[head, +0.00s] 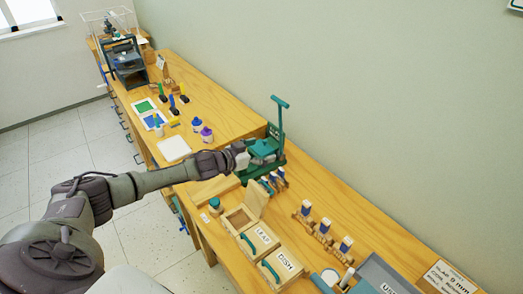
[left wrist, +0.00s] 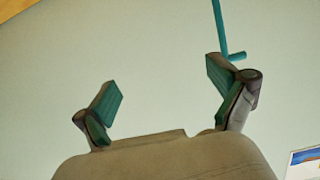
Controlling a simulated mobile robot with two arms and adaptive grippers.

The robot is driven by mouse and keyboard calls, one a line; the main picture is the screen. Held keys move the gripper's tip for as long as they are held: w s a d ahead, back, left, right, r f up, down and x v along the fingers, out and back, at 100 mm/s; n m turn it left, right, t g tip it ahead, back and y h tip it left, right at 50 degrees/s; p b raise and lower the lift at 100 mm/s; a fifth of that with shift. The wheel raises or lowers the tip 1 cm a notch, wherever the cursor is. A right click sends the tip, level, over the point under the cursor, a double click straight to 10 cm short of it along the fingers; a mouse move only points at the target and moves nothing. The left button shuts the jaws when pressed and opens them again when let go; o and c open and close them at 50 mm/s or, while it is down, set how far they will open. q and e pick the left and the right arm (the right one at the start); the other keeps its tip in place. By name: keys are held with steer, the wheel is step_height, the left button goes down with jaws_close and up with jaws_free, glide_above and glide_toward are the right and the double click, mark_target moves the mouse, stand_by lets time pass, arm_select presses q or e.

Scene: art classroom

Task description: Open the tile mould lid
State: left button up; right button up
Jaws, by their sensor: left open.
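Three wooden moulds stand in a row on the bench. The farthest mould (head: 238,218) has its lid (head: 256,199) raised, standing up at its back right; no label is readable on it. The lids of the other two are down, one marked like LEAF (head: 259,239) and one marked DISH (head: 283,264), each with a teal handle. I cannot read which is the tile mould. My left gripper (head: 245,156) is beyond and above the raised lid, apart from it, by the green press. In the left wrist view its fingers (left wrist: 165,100) are spread and empty. My right gripper is not in view.
A green press (head: 265,150) with a tall lever stands behind my left gripper; the teal lever (left wrist: 226,35) shows in the left wrist view. A small jar (head: 214,206) stands beside the open mould. Stamps (head: 323,228) line the right, and a grey tray (head: 385,275) is nearer.

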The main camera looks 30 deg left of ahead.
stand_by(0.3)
arm_select(q)
steer(key=v, duration=1.2)
steer(key=shift+f, duration=0.1)
steer(key=shift+f, duration=0.1)
